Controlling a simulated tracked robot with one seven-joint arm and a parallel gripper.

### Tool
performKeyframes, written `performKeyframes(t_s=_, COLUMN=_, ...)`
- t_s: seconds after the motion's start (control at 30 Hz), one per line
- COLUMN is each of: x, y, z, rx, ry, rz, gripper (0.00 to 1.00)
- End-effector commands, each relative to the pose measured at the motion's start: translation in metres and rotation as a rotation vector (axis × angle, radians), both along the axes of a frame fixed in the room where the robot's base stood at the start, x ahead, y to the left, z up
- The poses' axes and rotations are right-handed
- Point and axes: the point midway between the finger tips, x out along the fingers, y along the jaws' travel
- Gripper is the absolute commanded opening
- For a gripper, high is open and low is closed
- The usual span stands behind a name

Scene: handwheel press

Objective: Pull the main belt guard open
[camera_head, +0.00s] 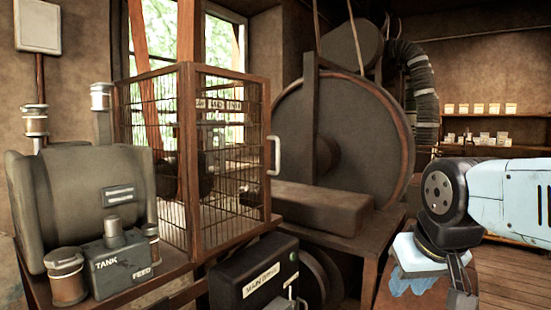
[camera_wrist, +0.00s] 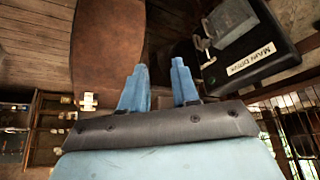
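The belt guard (camera_head: 230,165) is a brown-framed wire-mesh cage left of centre in the head view. A sign on its upper mesh is too small to read surely. Its front panel looks shut against the frame. A pale vertical handle (camera_head: 275,155) stands on the panel's right edge. My gripper shows in the wrist view (camera_wrist: 160,82) with its two blue fingers apart and nothing between them. In the head view my arm comes in from the right, with the hand low at the right, well away from the handle. The guard's mesh shows at the wrist view's lower right.
A black box marked "MAIN DRIVE" (camera_head: 255,279) stands below the guard, also in the wrist view (camera_wrist: 240,50). A large wheel (camera_head: 345,130) stands right of the guard. A tank (camera_head: 85,200) is at left. A brown surface (camera_wrist: 108,40) lies under my gripper.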

Motion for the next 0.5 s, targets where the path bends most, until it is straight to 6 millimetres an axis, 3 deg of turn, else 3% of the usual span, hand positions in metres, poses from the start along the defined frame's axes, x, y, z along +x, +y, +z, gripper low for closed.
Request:
performKeyframes(t_s=0.23, x=0.010, y=0.011, z=0.002, rx=0.151, ry=0.054, rz=-0.100, gripper=0.30)
performKeyframes(t_s=0.5, x=0.059, y=0.065, z=0.026, rx=0.704, ry=0.300, rz=-0.472, gripper=0.30)
